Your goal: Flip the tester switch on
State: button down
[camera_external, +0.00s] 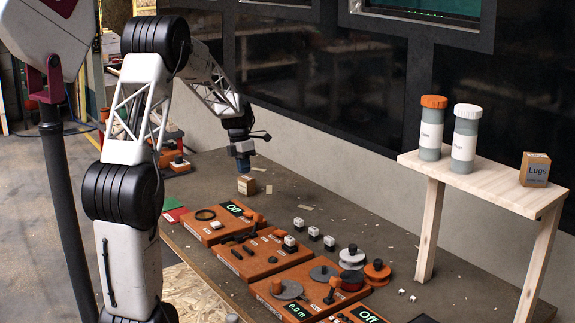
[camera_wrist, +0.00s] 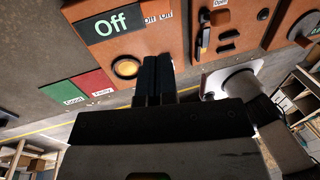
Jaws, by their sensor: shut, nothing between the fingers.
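The tester is an orange panel with a display reading "Off" (camera_wrist: 118,22), seen at the top of the wrist view. The tester (camera_external: 214,228) also shows at the left end of the row of orange units in the external view. My gripper (camera_wrist: 153,62) is shut and empty, its fingers in front of the panel just below the labels. I cannot make out the switch lever; the fingers may hide it. In the external view, my gripper (camera_external: 243,168) hangs above the bench, behind the tester.
Green "Good" (camera_wrist: 62,95) and red "Faulty" (camera_wrist: 93,82) pads lie beside the tester. More orange units (camera_external: 258,256) sit to the right, with small black-and-white blocks (camera_external: 314,234) behind. A wooden shelf (camera_external: 480,180) holds bottles.

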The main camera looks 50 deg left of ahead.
aim_at(252, 214)
jog(key=shift+d, duration=0.1)
jog(key=shift+d+r, duration=0.1)
jog(key=shift+d, duration=0.35)
jog(key=shift+s, duration=0.1)
jog(key=x, duration=1.4)
dwell(0.5)
